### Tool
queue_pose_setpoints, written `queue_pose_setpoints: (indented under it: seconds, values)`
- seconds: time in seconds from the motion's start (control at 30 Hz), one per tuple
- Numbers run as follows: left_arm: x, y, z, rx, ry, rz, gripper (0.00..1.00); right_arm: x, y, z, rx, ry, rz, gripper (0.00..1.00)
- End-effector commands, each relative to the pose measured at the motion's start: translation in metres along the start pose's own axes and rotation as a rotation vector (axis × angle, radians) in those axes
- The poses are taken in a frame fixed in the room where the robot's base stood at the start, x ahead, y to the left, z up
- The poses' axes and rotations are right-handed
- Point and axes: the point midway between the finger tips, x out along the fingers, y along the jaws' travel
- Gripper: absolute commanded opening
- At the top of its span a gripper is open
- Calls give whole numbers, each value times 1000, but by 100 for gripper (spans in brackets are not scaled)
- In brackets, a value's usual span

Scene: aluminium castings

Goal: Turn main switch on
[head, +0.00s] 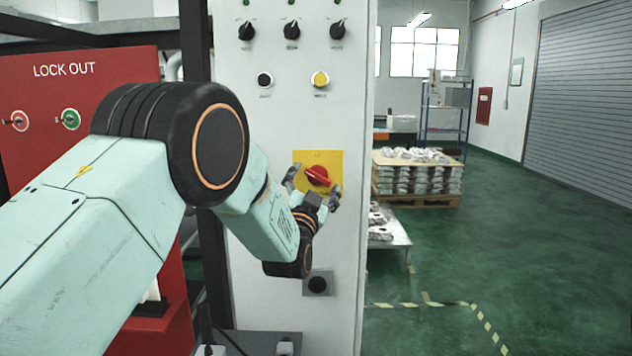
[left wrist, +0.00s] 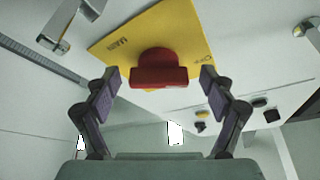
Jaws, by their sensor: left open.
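The main switch is a red rotary handle (head: 317,176) on a yellow square plate (head: 327,157), mounted on the front of a light grey cabinet. In the head view the handle's bar is tilted. In the left wrist view the red handle (left wrist: 158,70) stands out from the yellow plate (left wrist: 120,50), which bears the word MAIN. My left gripper (head: 313,186) is open in front of the switch. In the left wrist view its fingers (left wrist: 160,80) are on either side of the handle, with gaps showing on both sides. My right gripper is not in view.
The cabinet (head: 345,260) has several black knobs (head: 292,30) and two push buttons above the switch, and a small black fitting (head: 318,284) below. A red LOCK OUT board (head: 75,100) stands left. Castings on a pallet (head: 415,200) stand behind right. Green floor (head: 520,240) is open there.

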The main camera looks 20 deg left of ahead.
Motion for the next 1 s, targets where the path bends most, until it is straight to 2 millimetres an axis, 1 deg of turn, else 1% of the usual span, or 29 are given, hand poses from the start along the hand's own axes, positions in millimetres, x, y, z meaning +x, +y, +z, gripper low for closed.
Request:
queue_pose_setpoints:
  seconds: [0.03,0.07,0.67,0.87,1.0]
  values:
    - [0,0,-1,0,1,0,83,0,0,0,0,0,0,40]
    - [-1,0,-1,0,1,0,80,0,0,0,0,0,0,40]
    - [2,2,0,-1,1,1,30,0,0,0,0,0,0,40]
    - [3,1,0,10,1,5,29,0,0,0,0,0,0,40]
    - [2,0,0,49,0,21,29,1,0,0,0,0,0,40]
